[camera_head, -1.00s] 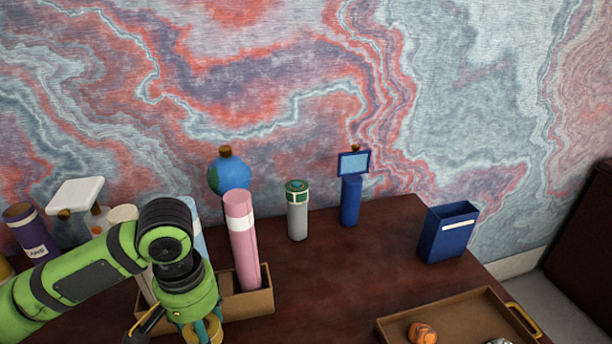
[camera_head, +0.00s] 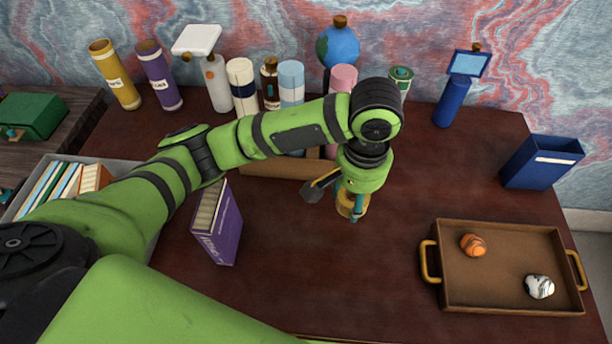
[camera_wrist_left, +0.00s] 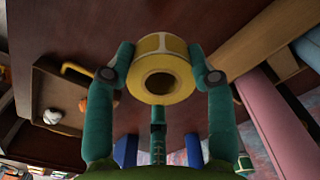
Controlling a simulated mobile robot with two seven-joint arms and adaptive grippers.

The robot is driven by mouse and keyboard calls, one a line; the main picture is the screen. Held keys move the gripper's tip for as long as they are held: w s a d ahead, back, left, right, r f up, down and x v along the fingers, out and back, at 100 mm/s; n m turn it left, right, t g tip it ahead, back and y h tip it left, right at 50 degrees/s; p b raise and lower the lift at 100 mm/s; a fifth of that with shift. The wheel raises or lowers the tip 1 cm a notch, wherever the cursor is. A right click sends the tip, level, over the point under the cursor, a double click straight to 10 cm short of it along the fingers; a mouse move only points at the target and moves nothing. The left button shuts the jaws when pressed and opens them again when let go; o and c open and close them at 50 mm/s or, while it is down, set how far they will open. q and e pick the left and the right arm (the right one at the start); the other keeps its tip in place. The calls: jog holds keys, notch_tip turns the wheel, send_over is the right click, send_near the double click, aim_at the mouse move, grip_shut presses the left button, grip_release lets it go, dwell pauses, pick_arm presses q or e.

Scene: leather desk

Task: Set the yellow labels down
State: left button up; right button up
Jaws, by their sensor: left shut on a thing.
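The yellow labels are a yellow roll (camera_head: 343,203) with a round hole through it. My left gripper (camera_head: 352,210) is shut on the roll, pointing down over the bare middle of the desk (camera_head: 330,270). I cannot tell whether the roll touches the desk. In the head view the fingers partly cover the roll. My right gripper is in neither view.
A brown tray (camera_head: 505,306) with an orange and a white shell stands at right. A blue bin (camera_head: 540,165) is behind it. A purple book (camera_head: 218,225) stands at left. A brown box (camera_head: 270,168) with tubes is behind my arm. Desk between book and tray is clear.

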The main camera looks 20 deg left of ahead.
pick_arm(q)
jog(key=p, duration=0.1)
send_over(303, 206)
notch_tip(303, 206, down, 7)
jog(key=shift+f, duration=0.1)
jog(key=shift+f+p, duration=0.35)
jog(key=shift+f, duration=1.6)
jog(key=o, duration=1.3)
jog(key=shift+f, duration=0.1)
jog(key=shift+c, duration=0.2)
